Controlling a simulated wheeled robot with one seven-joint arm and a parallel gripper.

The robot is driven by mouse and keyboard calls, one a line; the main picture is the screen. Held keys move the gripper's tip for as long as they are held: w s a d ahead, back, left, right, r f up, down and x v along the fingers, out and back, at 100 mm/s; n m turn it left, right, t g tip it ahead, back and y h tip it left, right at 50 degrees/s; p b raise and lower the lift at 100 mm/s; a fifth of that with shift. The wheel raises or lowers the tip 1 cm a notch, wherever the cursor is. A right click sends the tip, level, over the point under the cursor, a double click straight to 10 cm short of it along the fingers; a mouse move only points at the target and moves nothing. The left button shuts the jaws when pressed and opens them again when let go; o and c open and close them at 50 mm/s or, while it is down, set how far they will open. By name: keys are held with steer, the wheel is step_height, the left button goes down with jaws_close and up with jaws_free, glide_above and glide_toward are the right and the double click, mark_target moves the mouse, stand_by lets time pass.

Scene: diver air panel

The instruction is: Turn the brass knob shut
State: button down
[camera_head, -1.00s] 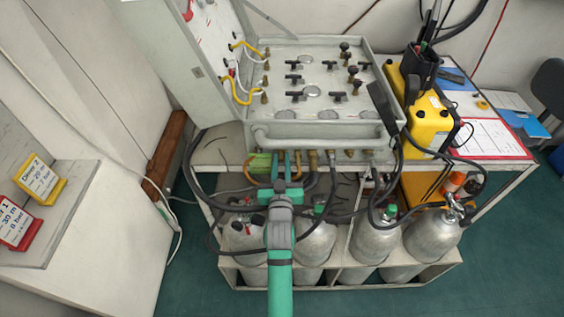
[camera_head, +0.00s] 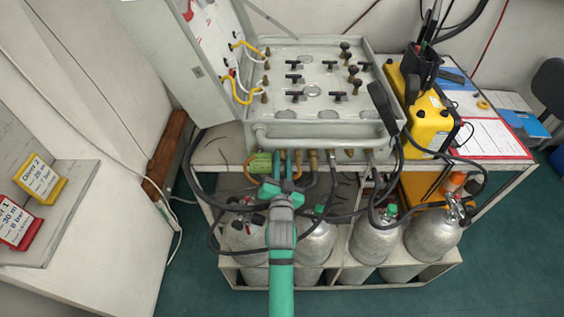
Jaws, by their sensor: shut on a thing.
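The grey air panel box (camera_head: 270,140) stands open on the trolley, with a row of brass fittings (camera_head: 313,160) under its front edge. My teal gripper (camera_head: 287,157) reaches up to this row, left of the middle. Its two fingers are shut on a small brass knob (camera_head: 288,155) in the row. The knob is mostly hidden between the fingers, and its turn position cannot be made out.
A green-yellow tag (camera_head: 260,163) hangs just left of my fingers. Black hoses (camera_head: 340,215) loop below and to the right. Grey gas cylinders (camera_head: 371,242) stand in the lower rack. A yellow case (camera_head: 428,125) sits right of the panel.

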steer(key=shift+f, duration=0.1)
steer(key=c, duration=1.9)
jaws_free()
steer(key=shift+o, duration=0.2)
steer(key=s, duration=1)
steer(key=shift+s+r, duration=0.2)
steer(key=shift+s, duration=0.2)
steer(key=s+f+n+g, duration=0.1)
steer(key=s+f+n, duration=0.1)
steer(key=s, duration=1.6)
steer(key=s+f+n+g, duration=0.1)
steer(key=s+f+n, duration=0.2)
steer(key=s, duration=1.6)
steer(key=shift+n, duration=0.3)
